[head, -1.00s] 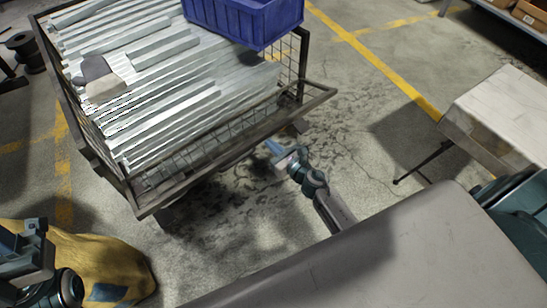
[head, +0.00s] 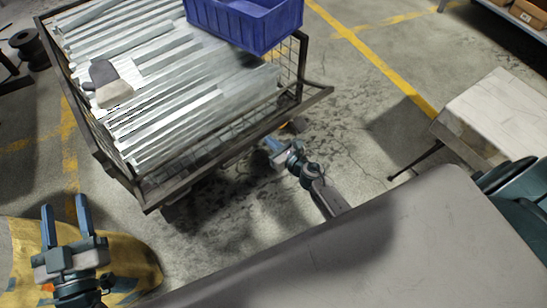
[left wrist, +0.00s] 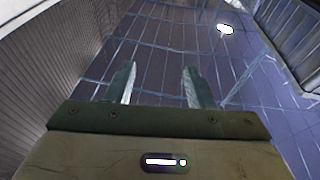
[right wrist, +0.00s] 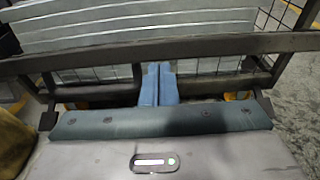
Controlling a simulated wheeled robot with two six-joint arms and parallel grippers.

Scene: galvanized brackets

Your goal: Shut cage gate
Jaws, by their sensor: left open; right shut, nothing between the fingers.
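The cage gate (head: 238,147) is the dark-framed mesh panel along the near side of the wire cage (head: 97,146). Its right end juts out past the cage's right corner post, so it looks ajar there. In the right wrist view the gate's dark top bar (right wrist: 210,46) runs across the picture. My right gripper (head: 271,146) is shut and empty, just outside the gate toward its right part. Its fingertips (right wrist: 158,68) point at the bar; I cannot tell whether they touch. My left gripper (head: 64,205) is open and empty, away from the cage at lower left.
Galvanized brackets (head: 185,80), gloves (head: 108,84) and a blue bin (head: 238,22) are on the cage. A grey surface (head: 400,235) fills the lower right. A pale-topped table (head: 495,110) stands at right. A yellow object (head: 130,268) lies below my left gripper.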

